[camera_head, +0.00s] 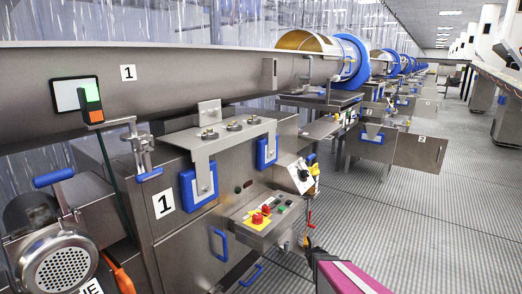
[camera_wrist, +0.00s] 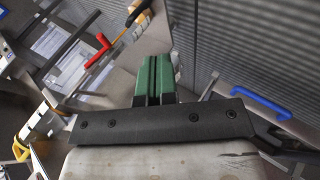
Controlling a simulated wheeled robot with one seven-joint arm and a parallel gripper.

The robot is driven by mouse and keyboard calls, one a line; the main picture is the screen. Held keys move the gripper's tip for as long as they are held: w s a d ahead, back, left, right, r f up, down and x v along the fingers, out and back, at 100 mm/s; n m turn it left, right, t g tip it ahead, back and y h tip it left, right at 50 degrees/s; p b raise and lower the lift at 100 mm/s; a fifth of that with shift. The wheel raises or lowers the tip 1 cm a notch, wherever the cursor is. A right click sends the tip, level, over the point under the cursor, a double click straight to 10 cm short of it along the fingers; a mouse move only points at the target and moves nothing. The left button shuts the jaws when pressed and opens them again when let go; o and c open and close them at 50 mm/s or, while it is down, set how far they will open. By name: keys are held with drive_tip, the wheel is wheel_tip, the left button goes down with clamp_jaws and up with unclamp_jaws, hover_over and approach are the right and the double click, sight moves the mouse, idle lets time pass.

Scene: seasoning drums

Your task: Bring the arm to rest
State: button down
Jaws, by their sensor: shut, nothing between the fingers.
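My gripper (camera_wrist: 153,60) shows in the wrist view as two green fingers pressed together, with nothing between them. Behind them is a black bar with several screws. In the head view a grey and magenta part of my arm (camera_head: 347,277) shows at the bottom, right of the machine's control panel (camera_head: 262,217). The gripper's fingers cannot be made out in the head view. In the wrist view a red handle (camera_wrist: 98,50) and a blue handle (camera_wrist: 262,103) show beyond the fingers, both apart from them.
The steel machine marked 1 (camera_head: 163,204) fills the left, with blue handles, a motor (camera_head: 57,268) and red buttons on yellow. A row of blue-ringed drums (camera_head: 350,62) runs into the distance. The ribbed grey floor (camera_head: 400,215) on the right is open.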

drive_tip(key=s+a+r+m+g+y, duration=0.1)
drive_tip(key=s+a+r+m+g, duration=0.2)
drive_tip(key=s+r, duration=0.5)
drive_tip(key=s+a+r+m+g+y, duration=0.1)
drive_tip(key=s+a+r+m+g, duration=0.3)
drive_tip(key=s+r+m, duration=0.4)
wheel_tip(320, 180, up, 3)
drive_tip(key=shift+s+a+r+g, duration=0.1)
drive_tip(key=shift+s+a+g, duration=0.05)
drive_tip(key=shift+s+g, duration=0.55)
